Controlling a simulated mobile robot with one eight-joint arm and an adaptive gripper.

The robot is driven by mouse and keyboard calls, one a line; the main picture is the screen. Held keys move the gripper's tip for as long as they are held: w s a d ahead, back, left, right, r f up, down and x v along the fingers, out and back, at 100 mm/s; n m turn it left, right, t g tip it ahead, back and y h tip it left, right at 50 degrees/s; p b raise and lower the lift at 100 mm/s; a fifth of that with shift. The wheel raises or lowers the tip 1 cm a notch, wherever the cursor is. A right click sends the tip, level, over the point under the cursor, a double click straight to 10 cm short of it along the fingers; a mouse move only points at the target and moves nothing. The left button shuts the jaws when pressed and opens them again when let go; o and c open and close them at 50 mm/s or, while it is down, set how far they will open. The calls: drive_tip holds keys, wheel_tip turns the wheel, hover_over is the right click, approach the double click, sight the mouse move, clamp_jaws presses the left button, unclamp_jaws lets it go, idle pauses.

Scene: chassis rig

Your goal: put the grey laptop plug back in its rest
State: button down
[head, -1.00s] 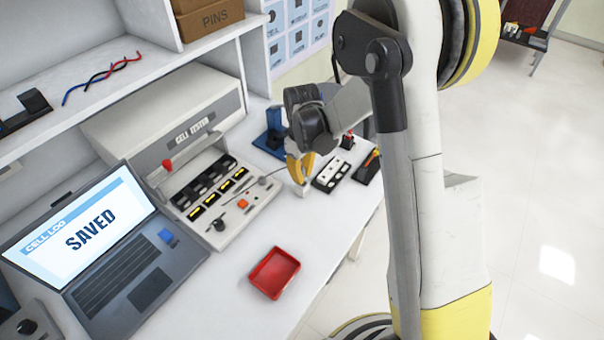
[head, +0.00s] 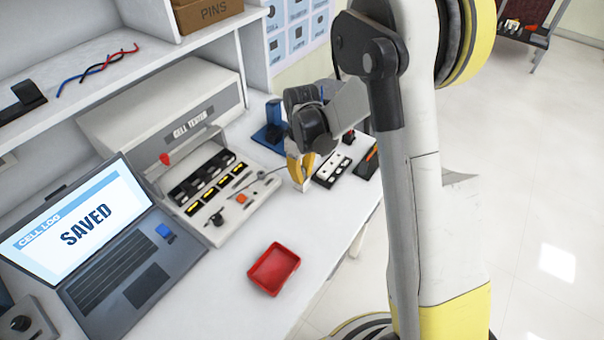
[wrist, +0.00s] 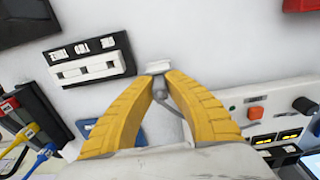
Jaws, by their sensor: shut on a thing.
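My gripper (head: 300,172) has yellow fingers and is low over the bench, right of the cell tester. In the wrist view the fingers (wrist: 160,76) close on a small grey plug (wrist: 160,84), mostly hidden between them. A thin grey cable (wrist: 183,118) runs from it towards the tester; the cable also shows in the head view (head: 268,176). A small white block (wrist: 157,66) shows just beyond the fingertips. I cannot tell whether it is the rest, or whether the plug touches it. The laptop (head: 115,255) is open at the left, its screen reading "SAVED".
A black holder with a white strip (wrist: 88,63) stands beside my gripper. A blue stand (head: 271,136) is behind it. The tester (head: 225,190) is to the left and a red tray (head: 274,269) is in front. The bench around the tray is clear.

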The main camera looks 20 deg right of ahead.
sight(302, 169)
drive_tip(key=c, duration=1.4)
unclamp_jaws()
drive_tip(key=shift+f, duration=0.1)
drive_tip(key=shift+c, duration=0.2)
wheel_tip(302, 169, up, 12)
drive_tip(key=s+r+m+t, duration=0.3)
drive_tip(key=s+r, duration=0.1)
drive_tip(key=s, duration=0.6)
drive_tip(key=s+r+m+t, duration=0.4)
drive_tip(key=s+r, duration=0.1)
drive_tip(key=s, duration=0.5)
drive_tip(key=shift+r, duration=0.15)
